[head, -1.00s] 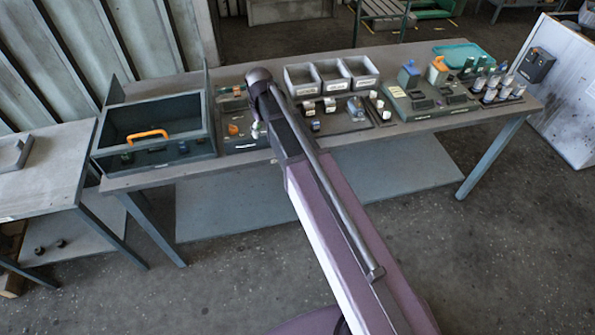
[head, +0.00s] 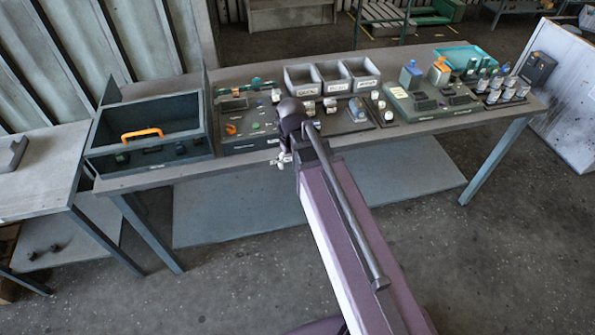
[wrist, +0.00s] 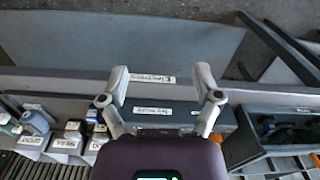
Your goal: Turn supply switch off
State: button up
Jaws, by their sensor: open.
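A dark control panel (head: 243,142) stands on the workbench, right of the open grey box. It carries an orange knob (head: 231,129) at its left and small green buttons; I cannot tell for sure which control is the supply switch. My gripper (head: 283,160) is at the panel's front right corner, by the bench's front edge, and looks empty. In the wrist view my gripper (wrist: 161,78) has its two fingers spread wide, with a labelled dark front face (wrist: 165,114) between and below them. The panel's top is mostly hidden there by my wrist.
The open box (head: 150,125) with an orange handle (head: 142,133) stands left of the panel. Grey bins (head: 333,80) stand behind, and a green fixture (head: 425,103) is to the right. The floor before the bench is clear.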

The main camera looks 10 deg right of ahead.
jog(key=shift+s+d+f+m+b, duration=0.2)
jog(key=shift+s+d+f, duration=0.1)
jog(key=shift+s, duration=0.35)
jog(key=shift+s+d+f+m+b, duration=0.15)
jog(key=shift+s+d+f, duration=0.1)
jog(key=shift+s, duration=0.35)
jog(key=s, duration=0.1)
jog(key=s+d+m, duration=0.1)
jog(key=s, duration=0.1)
jog(key=shift+s+d, duration=0.15)
jog(key=shift+s, duration=0.1)
jog(key=shift+c, duration=0.2)
dwell(0.4)
jog(key=c, duration=0.4)
